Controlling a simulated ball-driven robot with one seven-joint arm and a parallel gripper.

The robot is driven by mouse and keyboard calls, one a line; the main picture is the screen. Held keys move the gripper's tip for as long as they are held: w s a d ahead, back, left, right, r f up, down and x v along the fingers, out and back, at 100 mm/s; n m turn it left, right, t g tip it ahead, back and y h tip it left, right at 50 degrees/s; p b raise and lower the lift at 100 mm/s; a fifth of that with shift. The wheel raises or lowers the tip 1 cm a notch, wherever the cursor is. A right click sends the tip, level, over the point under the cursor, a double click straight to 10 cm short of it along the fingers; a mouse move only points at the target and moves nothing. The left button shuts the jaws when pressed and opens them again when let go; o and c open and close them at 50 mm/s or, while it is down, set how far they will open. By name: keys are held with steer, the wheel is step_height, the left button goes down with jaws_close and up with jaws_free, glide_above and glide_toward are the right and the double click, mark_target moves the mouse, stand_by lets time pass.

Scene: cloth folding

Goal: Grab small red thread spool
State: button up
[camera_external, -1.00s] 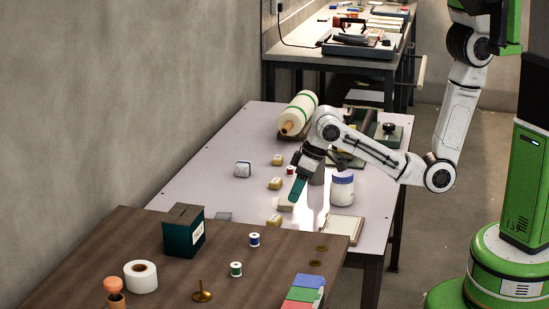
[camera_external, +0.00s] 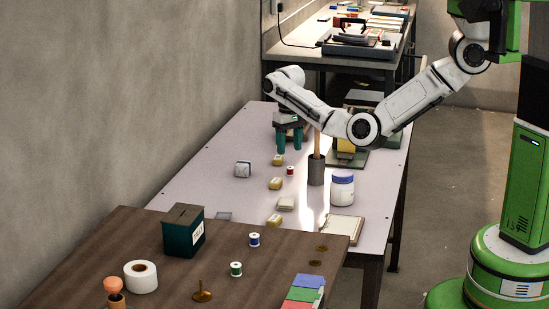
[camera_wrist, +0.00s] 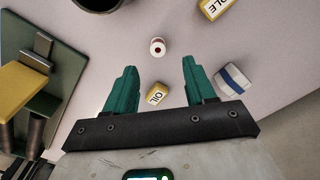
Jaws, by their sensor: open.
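The small red thread spool (camera_external: 290,171) stands upright on the pale table, beside small yellow boxes.
A yellow box marked OIL (camera_wrist: 156,94) lies between the fingers in the wrist view. A dark cylinder (camera_external: 316,171) and a blue-lidded jar (camera_external: 342,188) stand right of the spool.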

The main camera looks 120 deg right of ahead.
mark_target(290, 175)
steer(key=shift+s+f, duration=0.15)
steer(key=shift+f, duration=3.4)
jaws_close()
